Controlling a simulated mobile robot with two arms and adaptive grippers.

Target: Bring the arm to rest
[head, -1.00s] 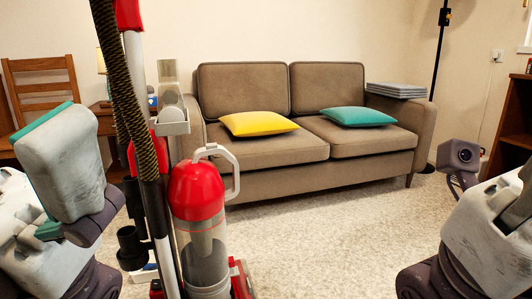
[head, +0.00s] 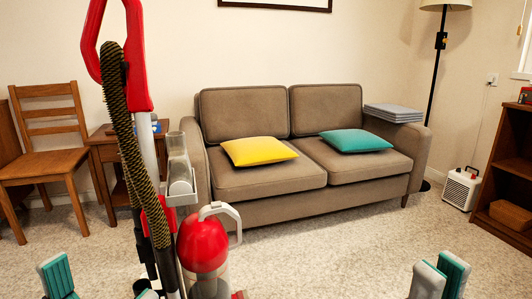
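My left gripper (head: 102,285) is low at the left edge of the head view. Its teal-padded fingers stand wide apart with nothing seen between them; their lower parts are cut off. My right gripper (head: 440,277) is low at the right. Its two teal-padded fingers overlap in the picture, but an inner pad face shows, so it looks open and empty. Both grippers point up in front of the carpet, apart from the furniture. The arm links behind them are out of view.
A red upright vacuum cleaner (head: 204,246) with a hose stands close, between the grippers. A brown sofa (head: 262,181) with yellow (head: 259,151) and teal (head: 356,138) cushions is behind. A chair (head: 48,165) is left; a white heater (head: 461,189) and shelf (head: 508,175) are right. Carpet right of the vacuum is clear.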

